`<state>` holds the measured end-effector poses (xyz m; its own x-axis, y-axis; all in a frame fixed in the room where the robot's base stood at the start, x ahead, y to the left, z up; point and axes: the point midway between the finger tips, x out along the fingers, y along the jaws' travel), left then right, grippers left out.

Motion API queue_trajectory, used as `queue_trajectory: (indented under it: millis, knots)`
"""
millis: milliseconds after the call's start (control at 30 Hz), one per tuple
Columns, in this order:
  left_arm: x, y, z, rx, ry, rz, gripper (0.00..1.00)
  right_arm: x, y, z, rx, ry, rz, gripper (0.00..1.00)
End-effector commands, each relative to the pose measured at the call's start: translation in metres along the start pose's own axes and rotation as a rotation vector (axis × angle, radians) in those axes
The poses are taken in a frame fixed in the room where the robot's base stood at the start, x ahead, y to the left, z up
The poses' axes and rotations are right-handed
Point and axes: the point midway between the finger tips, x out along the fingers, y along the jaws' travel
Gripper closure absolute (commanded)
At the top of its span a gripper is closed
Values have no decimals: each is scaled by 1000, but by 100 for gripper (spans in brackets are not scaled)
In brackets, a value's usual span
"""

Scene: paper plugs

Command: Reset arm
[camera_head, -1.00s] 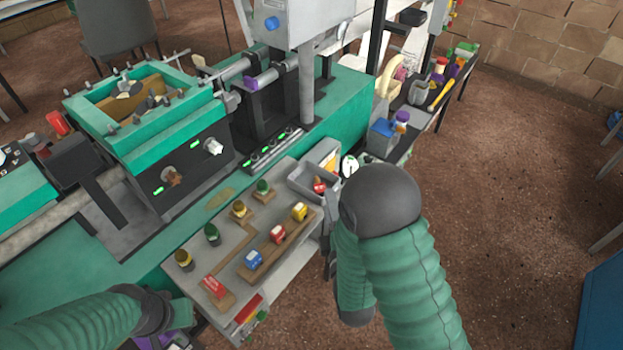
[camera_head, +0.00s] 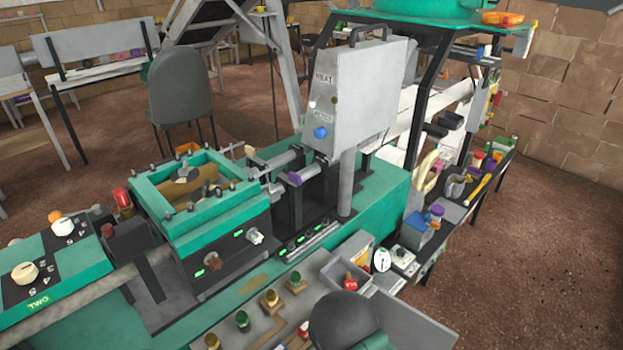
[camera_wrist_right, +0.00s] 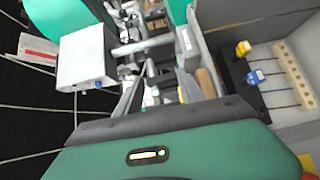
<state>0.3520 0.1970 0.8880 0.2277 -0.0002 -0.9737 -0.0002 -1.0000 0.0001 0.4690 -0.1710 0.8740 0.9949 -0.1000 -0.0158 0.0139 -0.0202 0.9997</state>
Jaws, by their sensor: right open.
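My right arm's dark rounded joint (camera_head: 345,322) shows at the bottom of the head view, in front of the grey tray board. The right gripper is hidden there. In the right wrist view, the green and dark grey casing of my right wrist fills the bottom. My right gripper (camera_wrist_right: 168,85) reaches up from it, its grey fingers spread with nothing seen held between them. My left arm and gripper are out of the head view.
A green bench carries a green open-topped box machine (camera_head: 197,195) and a grey upright machine (camera_head: 362,95). Plugs (camera_head: 270,298) stand on a board at the front. A grey bin (camera_head: 346,276) holds a red-topped piece. A side shelf (camera_head: 465,205) holds small items. Brown floor is free at right.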

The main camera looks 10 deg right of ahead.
Motion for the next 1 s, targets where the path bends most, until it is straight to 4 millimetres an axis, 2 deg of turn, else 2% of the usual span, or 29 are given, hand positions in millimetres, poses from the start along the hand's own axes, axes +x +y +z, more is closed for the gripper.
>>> queue_trajectory:
  millis: [67, 200, 333, 433, 500, 600, 733, 833, 1000]
  knots:
    - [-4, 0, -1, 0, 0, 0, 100, 8, 1, 4, 86, -29, -50, 54]
    - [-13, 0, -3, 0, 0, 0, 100, 26, -9, 13, 431, -140, -274, 54]
    - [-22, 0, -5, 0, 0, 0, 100, 22, -12, 8, 778, -272, -535, 54]
    - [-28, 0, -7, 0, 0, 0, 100, 2, -2, 5, 983, -400, -722, 54]
    - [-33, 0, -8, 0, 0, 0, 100, -20, 10, 6, 1091, -510, -840, 54]
    - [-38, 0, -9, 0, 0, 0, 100, -57, 30, 16, 1184, -685, -965, 54]
    - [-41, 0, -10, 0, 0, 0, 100, -96, 50, 30, 1229, -875, -1042, 54]
    - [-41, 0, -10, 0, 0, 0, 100, -111, 55, 37, 1235, -948, -1063, 54]
    - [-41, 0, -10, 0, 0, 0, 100, -114, 55, 37, 1235, -963, -1069, 54]
